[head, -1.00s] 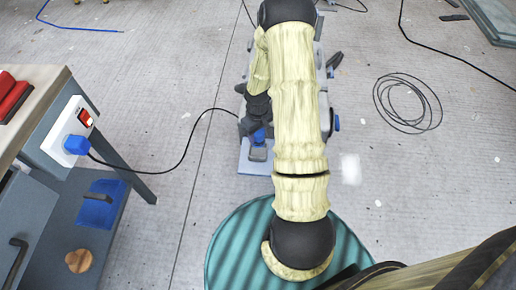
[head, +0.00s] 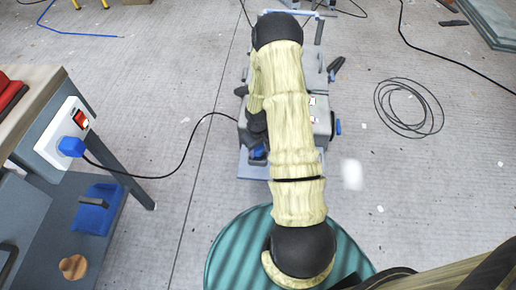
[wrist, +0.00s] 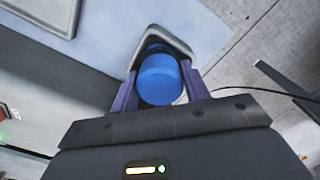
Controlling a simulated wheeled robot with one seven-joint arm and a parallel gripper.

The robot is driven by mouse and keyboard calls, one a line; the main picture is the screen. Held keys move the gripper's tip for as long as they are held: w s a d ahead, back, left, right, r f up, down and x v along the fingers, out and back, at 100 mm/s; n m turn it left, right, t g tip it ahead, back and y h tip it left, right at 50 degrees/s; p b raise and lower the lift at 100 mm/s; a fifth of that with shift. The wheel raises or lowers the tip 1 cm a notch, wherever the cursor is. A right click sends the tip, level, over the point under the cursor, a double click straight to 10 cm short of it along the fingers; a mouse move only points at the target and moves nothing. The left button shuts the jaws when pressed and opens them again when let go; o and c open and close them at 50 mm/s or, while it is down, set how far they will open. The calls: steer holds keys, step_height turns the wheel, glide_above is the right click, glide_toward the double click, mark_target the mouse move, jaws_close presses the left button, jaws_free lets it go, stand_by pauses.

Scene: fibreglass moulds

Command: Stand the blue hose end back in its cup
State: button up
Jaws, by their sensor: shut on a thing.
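The blue hose end (wrist: 160,82) is between the two purple fingers of my gripper (wrist: 159,72) in the wrist view. The fingers are shut on it. A grey, angular rim (wrist: 166,33), which looks like the cup, stands just beyond and around its far side. I cannot tell how deep the hose end sits in it or whether it touches the bottom. In the head view, a small patch of blue (head: 258,152) shows at the front of the grey machine, above a pale blue plate (head: 252,171). My arm hides most of the machine and the gripper there.
The grey machine (head: 320,118) stands on the floor behind my arm. A teal ribbed round drum top (head: 232,252) is in front. A workbench (head: 45,90) with a socket box (head: 52,150) stands at left, its black cable running to the machine. Coiled cable (head: 410,106) lies on clear floor at right.

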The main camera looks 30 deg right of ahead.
steer(key=o, duration=0.9)
steer(key=shift+f, duration=0.1)
step_height(320, 180, up, 12)
steer(key=p, duration=0.4)
steer(key=shift+a, duration=0.1)
